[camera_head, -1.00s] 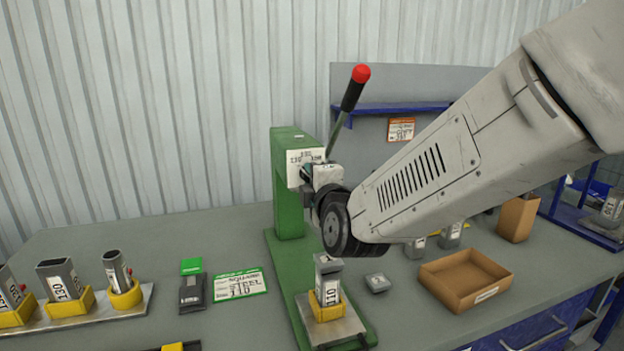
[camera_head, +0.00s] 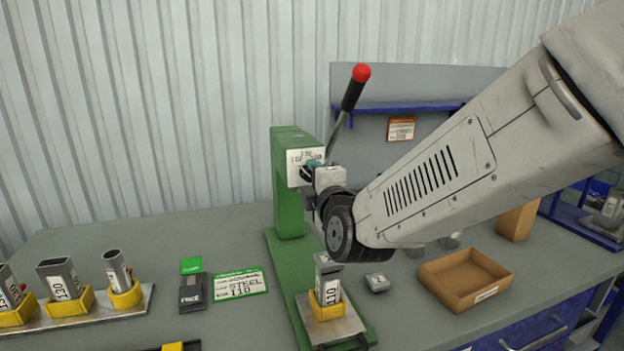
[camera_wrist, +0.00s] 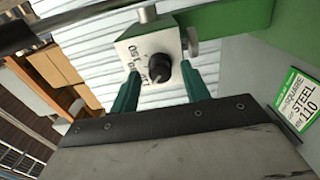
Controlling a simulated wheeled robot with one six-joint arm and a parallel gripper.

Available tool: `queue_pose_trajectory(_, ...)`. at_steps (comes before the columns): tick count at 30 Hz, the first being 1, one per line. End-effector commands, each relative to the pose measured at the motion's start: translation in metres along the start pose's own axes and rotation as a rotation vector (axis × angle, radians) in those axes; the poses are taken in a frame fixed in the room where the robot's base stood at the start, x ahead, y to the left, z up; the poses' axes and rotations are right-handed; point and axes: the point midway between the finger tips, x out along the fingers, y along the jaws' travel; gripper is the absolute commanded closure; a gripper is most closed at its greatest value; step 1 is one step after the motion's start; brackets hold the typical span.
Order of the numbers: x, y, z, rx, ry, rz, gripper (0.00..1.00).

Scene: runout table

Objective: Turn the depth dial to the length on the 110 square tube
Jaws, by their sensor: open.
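The depth dial (camera_wrist: 160,70) is a black knob on a white plate (camera_wrist: 143,45) marked with numbers; 150 and 110 are readable. The plate is on the head of the green press (camera_head: 290,185). My gripper (camera_wrist: 159,76) is open, its two teal fingers on either side of the dial; I cannot tell whether they touch it. In the head view my gripper (camera_head: 312,168) is small, partly hidden by my wrist. The square tube (camera_head: 329,284) labelled 110 stands upright in a yellow holder on the press base. Where the dial points is unclear.
A green-edged card (camera_head: 240,284) reading square, steel, 110 lies left of the press. Several tubes stand in a rack (camera_head: 146,300) at left. A cardboard tray (camera_head: 468,306) is at right. The press lever (camera_head: 345,110) with a red knob rises beside my arm.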

Motion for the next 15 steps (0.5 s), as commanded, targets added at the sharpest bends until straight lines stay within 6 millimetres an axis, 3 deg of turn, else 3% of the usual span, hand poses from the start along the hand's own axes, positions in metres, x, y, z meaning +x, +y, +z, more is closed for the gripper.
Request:
queue_pose_trajectory(9, -0.053, 0.0, -0.001, 0.0, 0.002, 0.0, 0.54)
queue_pose_trajectory(15, -0.065, 0.0, -0.001, 0.0, 0.001, 0.0, 0.54)
